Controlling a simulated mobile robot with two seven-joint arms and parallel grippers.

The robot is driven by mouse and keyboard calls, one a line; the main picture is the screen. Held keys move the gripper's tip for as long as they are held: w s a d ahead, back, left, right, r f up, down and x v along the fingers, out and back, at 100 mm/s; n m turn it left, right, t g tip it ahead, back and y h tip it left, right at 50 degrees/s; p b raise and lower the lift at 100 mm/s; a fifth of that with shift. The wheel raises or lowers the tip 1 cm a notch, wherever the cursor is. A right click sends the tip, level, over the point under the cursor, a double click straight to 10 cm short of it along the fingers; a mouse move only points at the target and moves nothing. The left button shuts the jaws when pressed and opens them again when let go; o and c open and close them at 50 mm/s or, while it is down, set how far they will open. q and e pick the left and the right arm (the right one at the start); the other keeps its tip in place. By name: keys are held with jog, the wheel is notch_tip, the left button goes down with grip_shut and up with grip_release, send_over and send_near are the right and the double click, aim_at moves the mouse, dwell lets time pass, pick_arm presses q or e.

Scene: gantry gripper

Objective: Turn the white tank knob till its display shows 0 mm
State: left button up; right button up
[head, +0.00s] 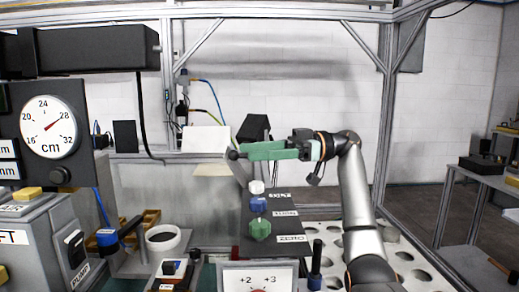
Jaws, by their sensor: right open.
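A small white knob (257,187) stands at the far end of a dark sloped panel (268,226). A blue knob (258,205) and a green knob (260,229) stand nearer on the same panel. My right gripper (245,152) has green fingers pointing left. It is open and appears above and beyond the white knob in the picture, apart from it. My left gripper is not in view.
A round cm dial (50,127) is at the left. A dial with +2 and +3 (258,277) is at the bottom. A dark ball-ended lever (233,155) is by my right fingertips. A white perforated surface (410,262) lies right of the panel.

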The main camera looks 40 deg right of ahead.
jog(key=s+a+r+b, duration=0.1)
jog(key=s+a+r, duration=0.2)
jog(key=s+a, duration=0.1)
jog(key=shift+s+a, duration=0.15)
jog(key=shift+s, duration=0.45)
